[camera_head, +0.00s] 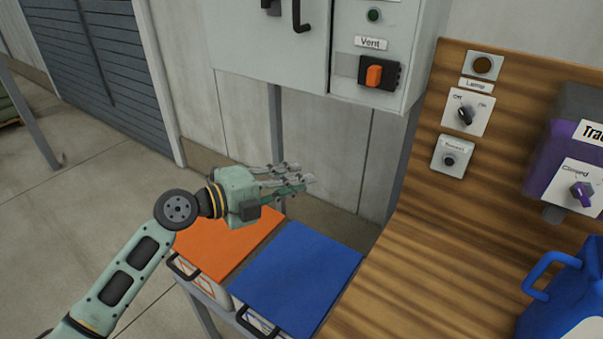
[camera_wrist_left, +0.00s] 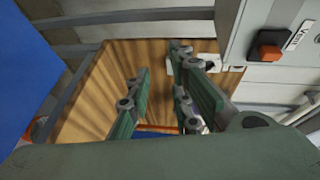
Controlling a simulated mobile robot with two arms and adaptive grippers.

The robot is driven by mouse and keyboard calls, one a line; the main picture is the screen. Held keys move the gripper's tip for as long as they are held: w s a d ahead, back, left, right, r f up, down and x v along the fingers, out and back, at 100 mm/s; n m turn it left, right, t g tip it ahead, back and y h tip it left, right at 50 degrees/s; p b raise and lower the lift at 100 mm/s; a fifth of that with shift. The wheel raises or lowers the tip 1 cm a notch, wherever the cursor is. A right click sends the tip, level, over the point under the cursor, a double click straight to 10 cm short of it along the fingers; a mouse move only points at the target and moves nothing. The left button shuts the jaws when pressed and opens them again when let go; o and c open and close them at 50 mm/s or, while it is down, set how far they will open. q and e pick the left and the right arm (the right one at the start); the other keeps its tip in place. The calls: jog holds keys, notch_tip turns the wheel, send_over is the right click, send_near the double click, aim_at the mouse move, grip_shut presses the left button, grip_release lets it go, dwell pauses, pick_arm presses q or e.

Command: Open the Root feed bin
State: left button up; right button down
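Two bins stand side by side in the head view. One has a closed, flat orange lid (camera_head: 228,243) and the other a closed, flat blue lid (camera_head: 297,278). Each has a dark handle at its front. Their front labels are mostly hidden, so I cannot tell which is the Root feed bin. My left gripper (camera_head: 297,181) is above the back of the orange lid, pointing right, apart from both handles. In the left wrist view, its fingers (camera_wrist_left: 162,64) are spread with nothing between them. My right gripper is not in view.
A grey cabinet with an orange Vent knob (camera_head: 374,76) hangs behind the gripper. A wooden panel and bench (camera_head: 430,270) is at right, with switches, a purple dispenser (camera_head: 556,150) and a blue jug (camera_head: 570,300). The floor at left is clear.

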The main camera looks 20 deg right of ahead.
pick_arm(q)
jog(key=shift+w+d+f, duration=0.1)
jog(key=shift+w+d, duration=0.05)
jog(key=shift+d, duration=0.65)
jog(key=c, duration=0.5)
grip_shut()
jog(key=shift+o, duration=0.5)
grip_release()
jog(key=o, duration=0.4)
jog(key=v, duration=1.2)
